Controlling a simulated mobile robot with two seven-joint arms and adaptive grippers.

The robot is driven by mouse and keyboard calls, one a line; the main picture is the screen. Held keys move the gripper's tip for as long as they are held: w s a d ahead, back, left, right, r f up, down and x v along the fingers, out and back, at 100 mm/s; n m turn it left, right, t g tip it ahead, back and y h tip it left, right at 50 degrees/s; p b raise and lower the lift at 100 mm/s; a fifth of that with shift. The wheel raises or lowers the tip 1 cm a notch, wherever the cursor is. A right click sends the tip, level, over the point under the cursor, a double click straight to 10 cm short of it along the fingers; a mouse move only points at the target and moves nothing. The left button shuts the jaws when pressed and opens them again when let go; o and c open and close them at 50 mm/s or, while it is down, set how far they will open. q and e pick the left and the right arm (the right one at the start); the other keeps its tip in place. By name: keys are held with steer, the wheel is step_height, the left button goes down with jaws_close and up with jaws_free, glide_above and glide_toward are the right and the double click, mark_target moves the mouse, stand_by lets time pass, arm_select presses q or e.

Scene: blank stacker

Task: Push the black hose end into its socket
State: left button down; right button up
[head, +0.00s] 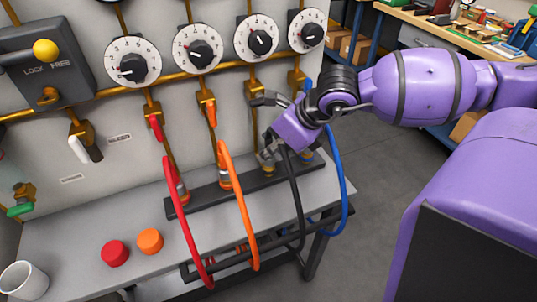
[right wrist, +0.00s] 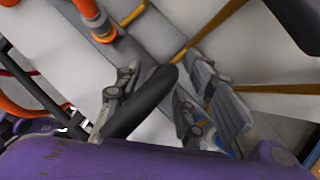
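The black hose (head: 293,190) loops from the rail over the table's front edge. Its upper end is at my right gripper (head: 267,157), just above the black rail (head: 240,187). In the right wrist view the black hose (right wrist: 140,104) bends between the two fingers of my right gripper (right wrist: 156,88). The fingers sit close on both sides of it and look shut on its end. The end's tip and the black socket are mostly hidden by the fingers, so I cannot tell how deep the end sits. My left gripper is not in view.
The red hose (head: 188,235), orange hose (head: 242,220) and blue hose (head: 338,170) hang beside it. Red cap (head: 115,253), orange cap (head: 150,241) and white cup (head: 24,281) stand on the table's left. Dials (head: 199,47) and pipes line the panel behind.

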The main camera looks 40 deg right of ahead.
mark_target(270, 138)
jaws_close()
